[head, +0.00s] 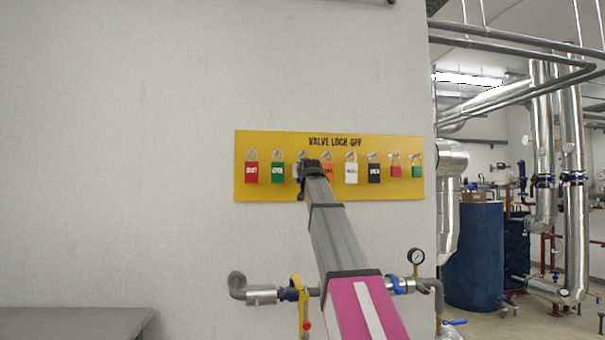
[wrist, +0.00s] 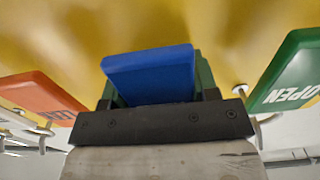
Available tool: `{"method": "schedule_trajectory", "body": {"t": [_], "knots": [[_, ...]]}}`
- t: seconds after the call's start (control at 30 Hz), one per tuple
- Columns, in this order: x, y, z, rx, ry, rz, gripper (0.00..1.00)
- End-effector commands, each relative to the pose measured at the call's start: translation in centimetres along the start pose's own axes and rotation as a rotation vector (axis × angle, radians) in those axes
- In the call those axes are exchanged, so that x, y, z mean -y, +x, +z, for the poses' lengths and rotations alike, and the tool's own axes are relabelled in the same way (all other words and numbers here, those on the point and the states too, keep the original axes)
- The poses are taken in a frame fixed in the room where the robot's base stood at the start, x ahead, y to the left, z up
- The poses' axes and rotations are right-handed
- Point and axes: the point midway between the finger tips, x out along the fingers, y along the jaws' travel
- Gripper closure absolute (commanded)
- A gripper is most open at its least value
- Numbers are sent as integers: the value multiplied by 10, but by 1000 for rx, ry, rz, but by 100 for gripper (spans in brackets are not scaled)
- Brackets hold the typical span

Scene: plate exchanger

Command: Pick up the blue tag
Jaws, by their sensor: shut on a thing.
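The blue tag (wrist: 150,74) sits between the fingers of my gripper (wrist: 157,86) in the wrist view, close in front of the yellow board. My gripper is shut on it. In the head view my gripper (head: 308,170) is at the board, between the green OPEN tag and an orange tag, and it hides most or all of the blue tag. I cannot tell whether the blue tag still hangs on its hook.
The yellow "VALVE LOCK-OFF" board (head: 330,194) carries red (head: 251,173), green OPEN (head: 277,172), orange (head: 328,174), white (head: 351,173) and black (head: 374,173) tags, plus two smaller ones at right. Orange (wrist: 42,97) and green (wrist: 290,72) tags flank my gripper. Pipes and a gauge (head: 416,257) stand below.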

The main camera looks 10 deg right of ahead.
Motion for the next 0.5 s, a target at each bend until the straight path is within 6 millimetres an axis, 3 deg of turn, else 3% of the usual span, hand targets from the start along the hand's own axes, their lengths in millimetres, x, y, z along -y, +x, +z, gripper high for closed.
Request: {"method": "schedule_trajectory", "body": {"t": [0.27,0.5], "knots": [[0,1,-15,2,0,-1,69],[0,-40,-13,1,0,-1,69]]}}
